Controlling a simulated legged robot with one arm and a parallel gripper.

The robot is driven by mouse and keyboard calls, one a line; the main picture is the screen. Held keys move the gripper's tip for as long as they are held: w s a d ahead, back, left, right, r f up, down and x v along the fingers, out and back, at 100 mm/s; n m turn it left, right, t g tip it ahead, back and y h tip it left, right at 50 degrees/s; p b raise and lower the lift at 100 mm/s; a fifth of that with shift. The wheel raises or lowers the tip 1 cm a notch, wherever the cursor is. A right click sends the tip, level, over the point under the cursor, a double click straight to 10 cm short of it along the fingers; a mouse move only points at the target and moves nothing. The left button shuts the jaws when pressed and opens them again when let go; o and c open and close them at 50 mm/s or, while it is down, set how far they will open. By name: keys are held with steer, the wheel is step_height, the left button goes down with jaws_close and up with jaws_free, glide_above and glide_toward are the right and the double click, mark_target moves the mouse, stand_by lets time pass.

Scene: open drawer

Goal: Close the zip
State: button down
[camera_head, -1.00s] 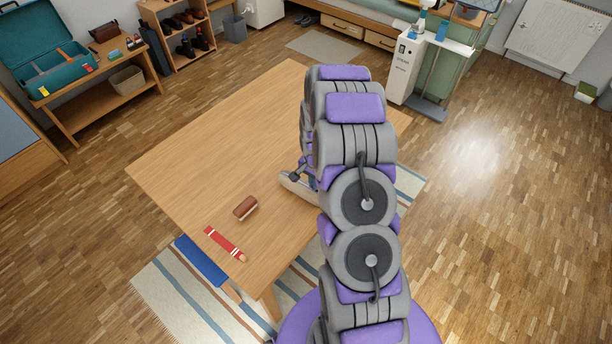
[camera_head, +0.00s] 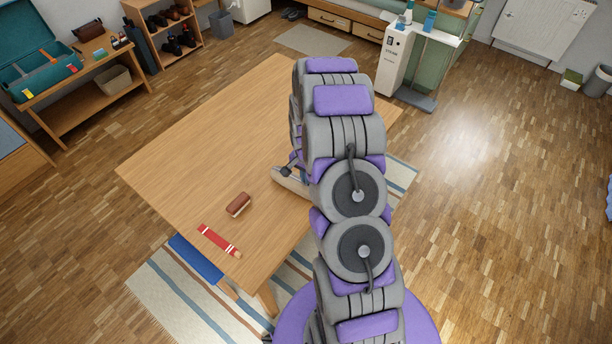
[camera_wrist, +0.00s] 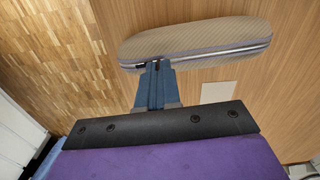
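A beige woven case (camera_wrist: 195,40) with rounded ends lies on the table. Its silver zip (camera_wrist: 215,53) runs along the side facing my gripper. In the head view only one end of the case (camera_head: 291,182) shows beside my arm. My gripper (camera_wrist: 156,68) has its blue fingers close together at the zip, left of the case's middle. A small dark zip pull (camera_wrist: 157,64) shows between the fingertips, and the fingers look shut on it. The fingers hide part of the zip.
The wooden table (camera_head: 190,140) has a brown brush-like block (camera_head: 239,204) and a red and white strip (camera_head: 219,240) near its front left edge. A pale flat rectangle (camera_wrist: 217,92) lies right of my fingers. The table's left part is mostly clear.

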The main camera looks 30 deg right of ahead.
steer(key=c, duration=1.3)
jaws_free()
step_height(320, 180, up, 17)
steer(key=p, duration=0.2)
steer(key=shift+r+p, duration=0.15)
steer(key=shift+p, duration=0.15)
steer(key=shift+c, duration=0.5)
